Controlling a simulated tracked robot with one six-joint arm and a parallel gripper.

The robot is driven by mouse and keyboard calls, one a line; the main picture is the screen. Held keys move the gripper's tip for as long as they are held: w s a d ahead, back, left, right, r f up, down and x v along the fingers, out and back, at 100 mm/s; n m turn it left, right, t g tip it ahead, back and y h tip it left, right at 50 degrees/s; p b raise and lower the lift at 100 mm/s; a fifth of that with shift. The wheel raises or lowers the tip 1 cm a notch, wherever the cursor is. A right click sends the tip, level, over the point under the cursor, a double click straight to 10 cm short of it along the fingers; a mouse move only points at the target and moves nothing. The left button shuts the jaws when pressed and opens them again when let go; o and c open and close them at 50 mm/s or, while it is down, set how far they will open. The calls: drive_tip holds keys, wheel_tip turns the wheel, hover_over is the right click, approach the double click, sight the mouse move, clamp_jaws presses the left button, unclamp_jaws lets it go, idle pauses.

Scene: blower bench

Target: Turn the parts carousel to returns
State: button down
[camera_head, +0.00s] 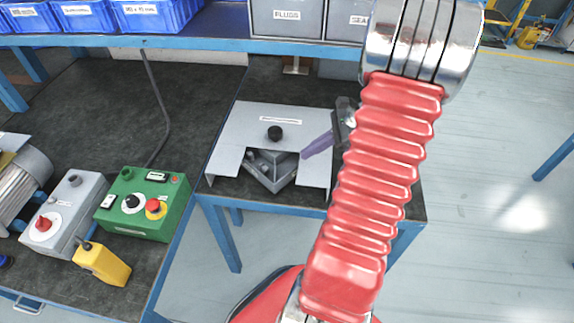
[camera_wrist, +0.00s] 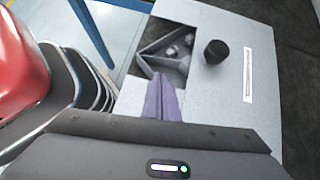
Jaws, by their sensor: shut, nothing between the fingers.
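The parts carousel is a grey plate cover (camera_head: 300,118) with a cut-out at its front, on a blue-legged bench. In the cut-out a grey divided tray (camera_head: 270,170) shows, with small parts in it. A black knob (camera_head: 275,133) stands on the cover. The knob also shows in the wrist view (camera_wrist: 216,51), with the tray (camera_wrist: 165,55) to its left. My gripper (camera_head: 304,155) has purple fingers, shut and empty, at the right side of the cut-out. In the wrist view the fingertips (camera_wrist: 161,76) are close to the tray. I cannot tell whether they touch it. The cover's label is unreadable.
At the left stand a green control box (camera_head: 140,203) with a red button, a grey box (camera_head: 62,207) with a red knob, and a yellow pendant (camera_head: 102,264). Blue bins (camera_head: 150,14) and grey bins (camera_head: 287,20) sit on a shelf above. Open floor lies at right.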

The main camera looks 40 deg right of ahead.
hover_over(284, 167)
drive_tip(key=s+a, duration=0.3)
drive_tip(key=s, duration=0.1)
wheel_tip(284, 167, down, 7)
drive_tip(key=shift+w+f, duration=0.1)
drive_tip(key=shift+w, duration=0.05)
drive_tip(key=shift+d, duration=0.3)
drive_tip(key=shift+a, duration=0.2)
drive_tip(key=shift+w+a, duration=0.1)
drive_tip(key=shift+a, duration=0.15)
